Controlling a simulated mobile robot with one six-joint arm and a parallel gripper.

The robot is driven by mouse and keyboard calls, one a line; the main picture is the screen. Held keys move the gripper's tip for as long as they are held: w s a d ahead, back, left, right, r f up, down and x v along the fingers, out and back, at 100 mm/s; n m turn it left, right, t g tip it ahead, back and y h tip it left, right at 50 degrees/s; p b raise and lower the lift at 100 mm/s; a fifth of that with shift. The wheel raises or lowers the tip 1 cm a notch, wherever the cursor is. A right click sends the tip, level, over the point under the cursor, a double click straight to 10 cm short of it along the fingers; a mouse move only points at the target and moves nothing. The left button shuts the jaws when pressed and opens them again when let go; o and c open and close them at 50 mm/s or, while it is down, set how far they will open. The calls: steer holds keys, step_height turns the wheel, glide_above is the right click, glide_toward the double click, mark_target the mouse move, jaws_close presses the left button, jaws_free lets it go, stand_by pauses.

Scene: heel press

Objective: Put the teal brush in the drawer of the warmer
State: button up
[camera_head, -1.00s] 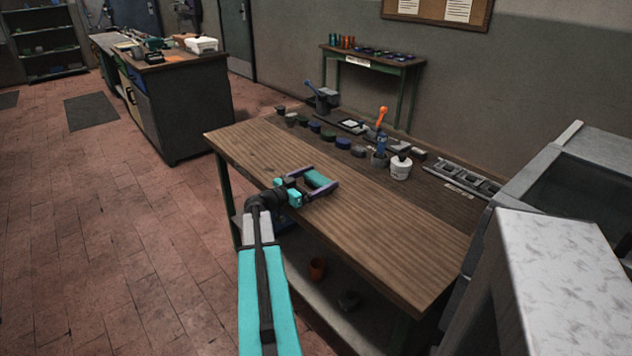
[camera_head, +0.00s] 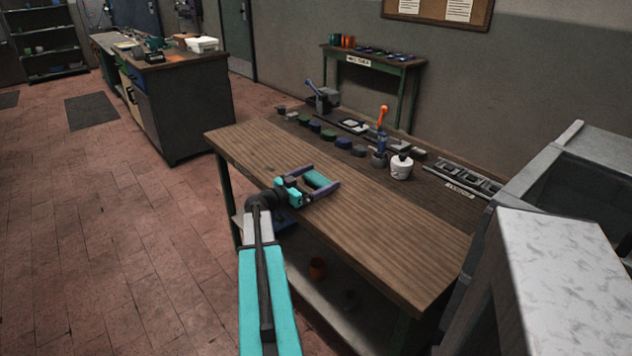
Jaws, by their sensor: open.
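My gripper (camera_head: 336,186) is open above the near left part of the wooden bench (camera_head: 380,245), its two dark purple fingers pointing right. A teal piece (camera_head: 318,179) shows between the fingers. I cannot tell whether it is the teal brush or part of my gripper, or whether the fingers touch it. No other teal brush is clear. A grey boxy unit (camera_head: 557,143) with a dark front stands at the right and may be the warmer. No drawer of it can be made out.
Small dark pots (camera_head: 343,143), a white jar (camera_head: 401,168) and an orange-handled tool (camera_head: 382,117) line the bench's back. A pale-topped box (camera_head: 560,255) stands at the front right. The bench's middle and front are clear.

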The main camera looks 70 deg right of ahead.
steer(key=shift+w+a, duration=0.15)
steer(key=shift+a, duration=0.15)
steer(key=b+v, duration=0.2)
steer(key=v, duration=0.9)
steer(key=shift+w+a, duration=0.1)
steer(key=shift+a, duration=0.1)
